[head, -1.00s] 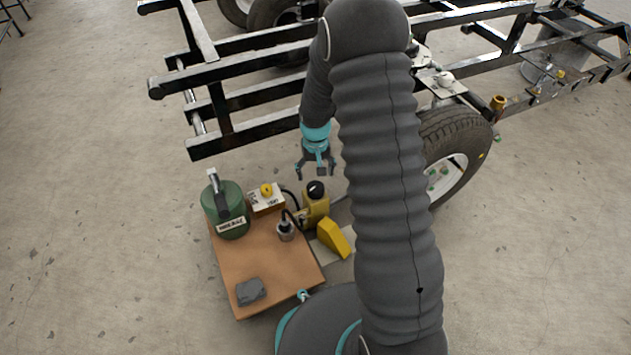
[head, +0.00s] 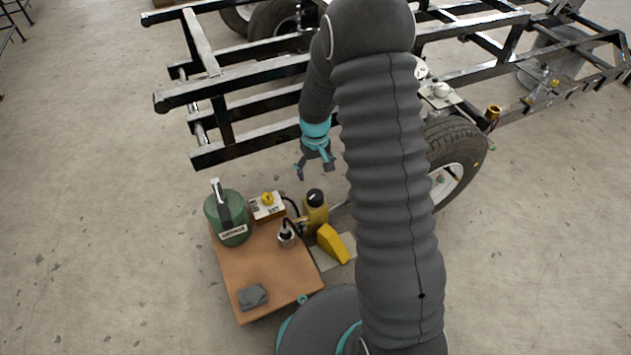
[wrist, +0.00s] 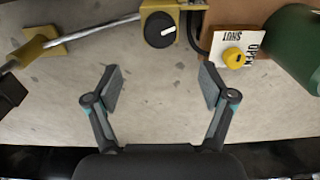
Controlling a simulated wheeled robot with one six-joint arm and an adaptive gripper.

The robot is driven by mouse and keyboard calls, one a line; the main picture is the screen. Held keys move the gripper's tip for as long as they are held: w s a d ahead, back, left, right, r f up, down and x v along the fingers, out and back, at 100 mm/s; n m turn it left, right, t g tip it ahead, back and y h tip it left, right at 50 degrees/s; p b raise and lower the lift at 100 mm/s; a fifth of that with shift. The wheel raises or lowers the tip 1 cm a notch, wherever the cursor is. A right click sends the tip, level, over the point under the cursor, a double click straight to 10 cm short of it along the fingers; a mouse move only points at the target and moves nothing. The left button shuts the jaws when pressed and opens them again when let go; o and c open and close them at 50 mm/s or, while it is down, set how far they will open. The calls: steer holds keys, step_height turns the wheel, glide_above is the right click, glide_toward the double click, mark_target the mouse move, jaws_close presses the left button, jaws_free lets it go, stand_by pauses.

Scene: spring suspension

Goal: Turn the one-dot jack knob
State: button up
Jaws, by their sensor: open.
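A black round knob (head: 315,196) with a white pointer line sits on top of a yellow jack (head: 316,213). The knob also shows at the top middle of the wrist view (wrist: 160,30), its line slanting. I cannot make out any dots on it. My gripper (head: 315,172) is open and empty, above and a little behind the knob in the head view. In the wrist view the spread fingers (wrist: 160,88) have bare floor between them, and the knob lies beyond the tips, not touched.
A white OPEN/SHUT panel with a yellow knob (wrist: 233,58) is beside the jack. A green canister (head: 222,222), a grey object (head: 252,295) and a small metal fitting with a black hose (head: 286,237) are on the brown board (head: 260,270). A yellow wedge (head: 332,243), a tyre (head: 455,160) and black frame rails (head: 240,95) are near.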

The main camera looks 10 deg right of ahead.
mark_target(315, 195)
step_height(315, 195, down, 13)
steer(key=shift+s+f+n, duration=0.1)
steer(key=shift+f+n, duration=0.05)
steer(key=shift+n, duration=0.85)
steer(key=c, duration=1.2)
steer(key=shift+o, duration=0.2)
steer(key=shift+m, duration=0.3)
steer(key=m+b, duration=0.1)
steer(key=m, duration=0.2)
steer(key=shift+f+m+b, duration=0.1)
steer(key=shift+m+b, duration=0.25)
steer(key=shift+m, duration=0.05)
steer(key=shift+m+b, duration=0.55)
steer(key=shift+m, duration=1.65)
